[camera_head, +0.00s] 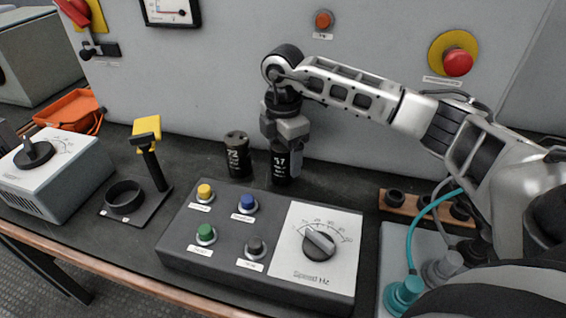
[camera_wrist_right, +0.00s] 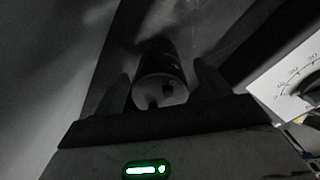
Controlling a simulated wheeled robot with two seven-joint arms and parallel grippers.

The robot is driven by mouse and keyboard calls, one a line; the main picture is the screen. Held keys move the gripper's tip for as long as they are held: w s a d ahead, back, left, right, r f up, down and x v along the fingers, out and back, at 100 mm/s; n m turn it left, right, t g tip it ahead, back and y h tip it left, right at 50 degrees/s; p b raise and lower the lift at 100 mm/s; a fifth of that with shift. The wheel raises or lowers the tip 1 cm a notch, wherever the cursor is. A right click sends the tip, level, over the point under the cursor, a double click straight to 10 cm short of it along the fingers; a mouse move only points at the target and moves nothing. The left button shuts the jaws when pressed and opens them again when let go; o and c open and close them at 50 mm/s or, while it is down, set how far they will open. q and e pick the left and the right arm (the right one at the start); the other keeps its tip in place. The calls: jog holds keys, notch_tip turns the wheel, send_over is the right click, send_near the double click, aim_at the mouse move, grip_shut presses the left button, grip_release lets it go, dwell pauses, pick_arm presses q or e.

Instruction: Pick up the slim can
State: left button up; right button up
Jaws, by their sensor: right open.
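The slim can (camera_head: 281,168) is black with white lettering and stands upright on the dark bench, close to the grey wall. My right gripper (camera_head: 284,142) points down over it from above, open, and hides its top in the head view. In the right wrist view the can's round end (camera_wrist_right: 160,92) shows between the two dark fingers of the gripper (camera_wrist_right: 163,88), with a dark gap at each side. A wider black can (camera_head: 237,158) marked 72 stands just left of it. My left gripper is not in view.
A control box (camera_head: 175,250) with several coloured buttons and a speed dial (camera_head: 320,241) lies just in front of the cans. A stand with a yellow-topped post (camera_head: 146,132) is to the left. A wooden strip (camera_head: 388,208) and teal cable (camera_head: 412,240) are at right.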

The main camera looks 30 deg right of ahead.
jog(key=shift+f, duration=0.85)
jog(key=c, duration=1.2)
jog(key=shift+r, duration=0.1)
jog(key=shift+c, duration=0.3)
jog(key=shift+r, duration=0.1)
